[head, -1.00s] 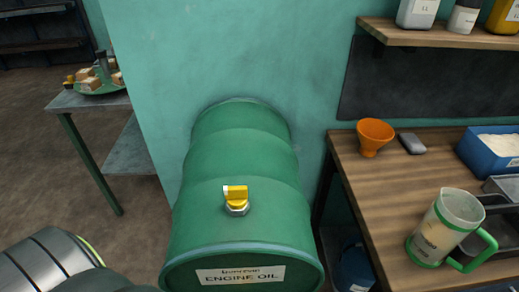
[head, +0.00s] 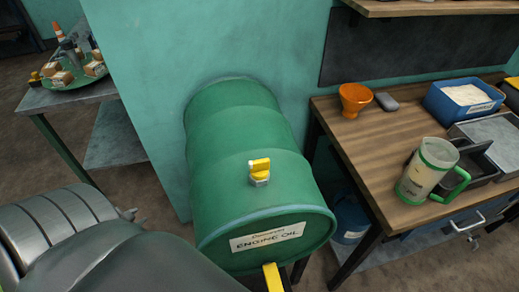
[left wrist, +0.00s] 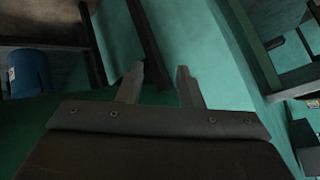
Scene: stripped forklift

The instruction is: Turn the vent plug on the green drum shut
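The green drum (head: 235,130) lies on its side against the teal wall, its labelled "ENGINE OIL" end facing me. The vent plug (head: 260,171) stands on top near that end, with a yellow handle on a metal base. My left arm comes in from the left. The tips of my left gripper (head: 127,213) just show beyond the arm, left of the drum and apart from the plug. In the left wrist view my left gripper (left wrist: 159,75) is open with nothing between its fingers; the plug is not visible there. My right gripper is not in view.
A wooden bench (head: 385,140) at the right holds an orange funnel (head: 355,98), a jug (head: 428,170) and a blue box (head: 465,100). A yellow piece (head: 272,277) shows below the drum's end. A metal table (head: 70,95) stands at the left. A blue container (head: 347,217) is under the bench.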

